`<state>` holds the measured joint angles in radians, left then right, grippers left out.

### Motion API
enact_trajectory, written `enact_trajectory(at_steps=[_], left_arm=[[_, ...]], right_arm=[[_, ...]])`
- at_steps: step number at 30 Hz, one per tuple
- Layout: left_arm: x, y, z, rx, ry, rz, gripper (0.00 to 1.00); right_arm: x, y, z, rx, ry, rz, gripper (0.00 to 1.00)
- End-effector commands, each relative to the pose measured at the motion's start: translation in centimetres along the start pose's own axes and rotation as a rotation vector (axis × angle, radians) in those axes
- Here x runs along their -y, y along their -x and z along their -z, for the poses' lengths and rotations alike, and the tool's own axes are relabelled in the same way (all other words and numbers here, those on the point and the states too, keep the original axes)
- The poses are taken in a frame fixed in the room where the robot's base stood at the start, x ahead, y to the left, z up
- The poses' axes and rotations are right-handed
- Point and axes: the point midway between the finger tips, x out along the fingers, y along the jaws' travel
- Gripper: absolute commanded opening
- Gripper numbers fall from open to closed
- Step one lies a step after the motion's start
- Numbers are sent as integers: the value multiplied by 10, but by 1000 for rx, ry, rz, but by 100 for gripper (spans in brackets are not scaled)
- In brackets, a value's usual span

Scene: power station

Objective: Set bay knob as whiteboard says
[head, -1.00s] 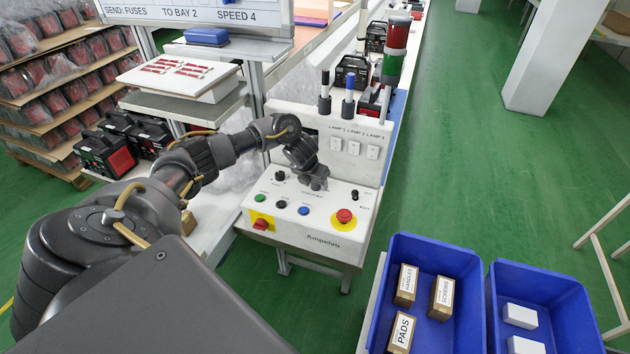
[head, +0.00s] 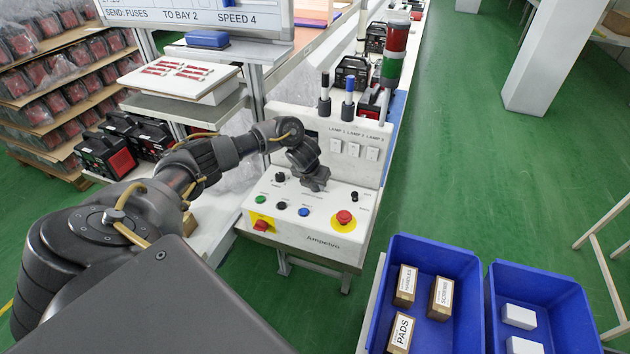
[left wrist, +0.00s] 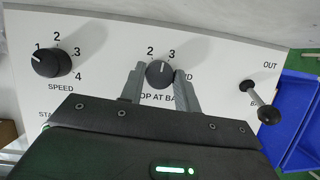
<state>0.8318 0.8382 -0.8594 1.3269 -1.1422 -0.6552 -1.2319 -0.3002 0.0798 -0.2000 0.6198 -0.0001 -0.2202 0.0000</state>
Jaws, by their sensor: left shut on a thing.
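The whiteboard (head: 195,14) at the top of the head view reads "SEND: FUSES", "TO BAY 2", "SPEED 4". My left gripper (head: 318,183) is over the white control panel (head: 318,236). In the left wrist view the left gripper (left wrist: 160,86) has its fingers on both sides of the black bay knob (left wrist: 160,73) and is shut on it. The knob's white mark points up, about between 2 and 3. Part of its label and scale is hidden by the fingers. The speed knob (left wrist: 50,62) has its mark toward 1. My right gripper is not in view.
A lever with a black ball (left wrist: 268,114) stands right of the bay knob. The panel carries a red stop button (head: 344,217), coloured buttons and a red switch (head: 261,226). A signal tower (head: 394,52) stands behind. Blue bins (head: 470,262) sit at the lower right.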

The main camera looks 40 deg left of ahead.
Motion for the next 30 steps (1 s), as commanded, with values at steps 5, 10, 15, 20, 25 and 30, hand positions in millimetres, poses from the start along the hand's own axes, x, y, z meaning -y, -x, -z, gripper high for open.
enact_trajectory(at_steps=[5,10,15,20,25,30], left_arm=[[2,4,-2,-1,117,-49,9],[2,4,-2,-1,246,-102,9],[3,3,-2,-1,363,-151,9],[4,2,-2,0,451,-188,9],[4,2,-2,0,516,-214,9],[3,0,-2,1,550,-228,9]], right_arm=[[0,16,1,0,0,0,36],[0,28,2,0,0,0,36],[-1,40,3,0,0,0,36],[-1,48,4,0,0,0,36],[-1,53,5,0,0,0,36],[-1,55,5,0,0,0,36]])
